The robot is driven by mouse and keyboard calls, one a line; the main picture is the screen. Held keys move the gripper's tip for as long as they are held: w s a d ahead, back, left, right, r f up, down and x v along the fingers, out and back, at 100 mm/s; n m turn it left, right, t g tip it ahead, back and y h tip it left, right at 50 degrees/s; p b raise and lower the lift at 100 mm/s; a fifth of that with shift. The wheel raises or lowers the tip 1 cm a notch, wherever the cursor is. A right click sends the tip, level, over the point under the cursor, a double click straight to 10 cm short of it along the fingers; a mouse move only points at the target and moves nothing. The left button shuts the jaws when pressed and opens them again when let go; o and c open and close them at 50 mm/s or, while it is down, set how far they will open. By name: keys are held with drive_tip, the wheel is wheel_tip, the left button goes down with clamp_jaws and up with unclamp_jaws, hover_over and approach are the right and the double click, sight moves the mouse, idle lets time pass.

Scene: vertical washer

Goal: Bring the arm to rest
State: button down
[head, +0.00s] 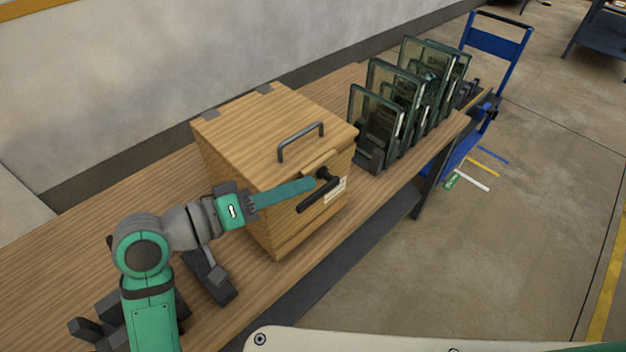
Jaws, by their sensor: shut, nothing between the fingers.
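My gripper (309,185) has long teal fingers that lie together, shut with nothing between them. My arm reaches in from the lower left, and the fingertips are at the front face of a wooden box (235,133). They appear right beside a black lever handle (319,194) on that face; I cannot tell whether they touch it. The box stands on a wooden table (60,268). Its lid is down, with a grey bar handle (301,140) on top. The fingers hide part of the box front.
Several dark-framed glass panels (374,122) stand upright in a rack behind the box to the right. A blue cart (497,47) stands past the table's far end. A wall runs along the table's back side. The floor (490,255) to the right is open.

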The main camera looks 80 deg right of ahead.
drive_tip(key=shift+s+a+r+v, duration=0.1)
drive_tip(key=shift+v, duration=0.7)
drive_tip(key=shift+s+a+r+v, duration=0.1)
drive_tip(key=shift+a+v, duration=0.05)
drive_tip(key=shift+v, duration=0.65)
drive_tip(key=shift+s+a+r+v, duration=0.1)
drive_tip(key=shift+v, duration=0.7)
